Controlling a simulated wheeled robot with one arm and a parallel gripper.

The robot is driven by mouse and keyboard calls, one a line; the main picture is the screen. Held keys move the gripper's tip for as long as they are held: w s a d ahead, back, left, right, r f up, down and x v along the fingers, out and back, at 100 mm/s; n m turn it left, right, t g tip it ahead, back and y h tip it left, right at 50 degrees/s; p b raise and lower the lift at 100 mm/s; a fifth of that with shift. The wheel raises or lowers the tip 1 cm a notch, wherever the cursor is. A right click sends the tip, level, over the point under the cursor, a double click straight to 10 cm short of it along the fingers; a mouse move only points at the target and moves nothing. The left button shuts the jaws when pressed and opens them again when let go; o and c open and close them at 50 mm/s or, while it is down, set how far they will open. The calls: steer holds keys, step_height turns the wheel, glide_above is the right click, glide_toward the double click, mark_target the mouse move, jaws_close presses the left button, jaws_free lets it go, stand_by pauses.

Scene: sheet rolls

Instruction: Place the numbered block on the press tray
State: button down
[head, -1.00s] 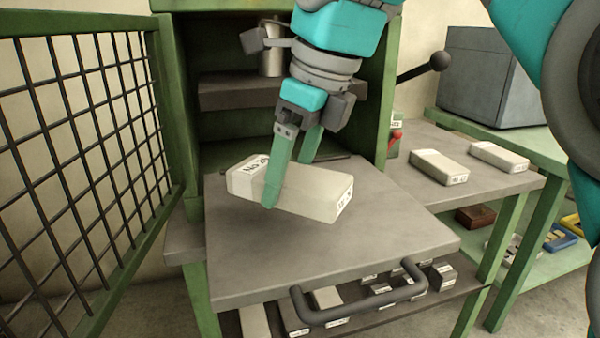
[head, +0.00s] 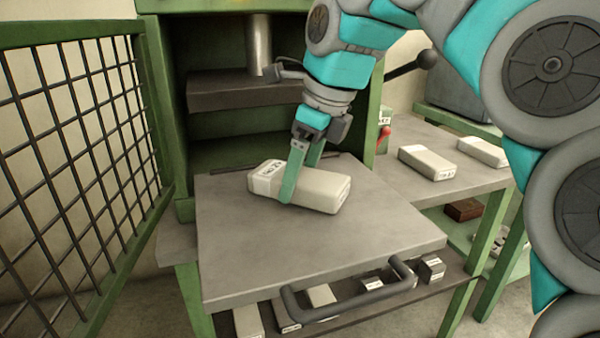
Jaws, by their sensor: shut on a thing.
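The numbered block (head: 322,191) is a pale cream bar with a white label wrapped round its left end; the number is too small to read now. It is level, low over the middle-back of the grey press tray (head: 265,250), and looks to be on or very near its surface; I cannot tell if they touch. My gripper (head: 297,183) comes down from above with its green fingers shut on the block's middle, one finger in front and the other behind. The block's far side is hidden.
The press's dark plate (head: 240,92) hangs behind the tray. A mesh gate (head: 75,150) stands open at left. A bent handle (head: 345,303) fronts the tray. Two similar blocks lie on the right side table (head: 425,162), and several more on the shelf below. The tray's front is clear.

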steer(key=shift+f, duration=0.25)
jaws_free()
steer(key=shift+r, duration=0.1)
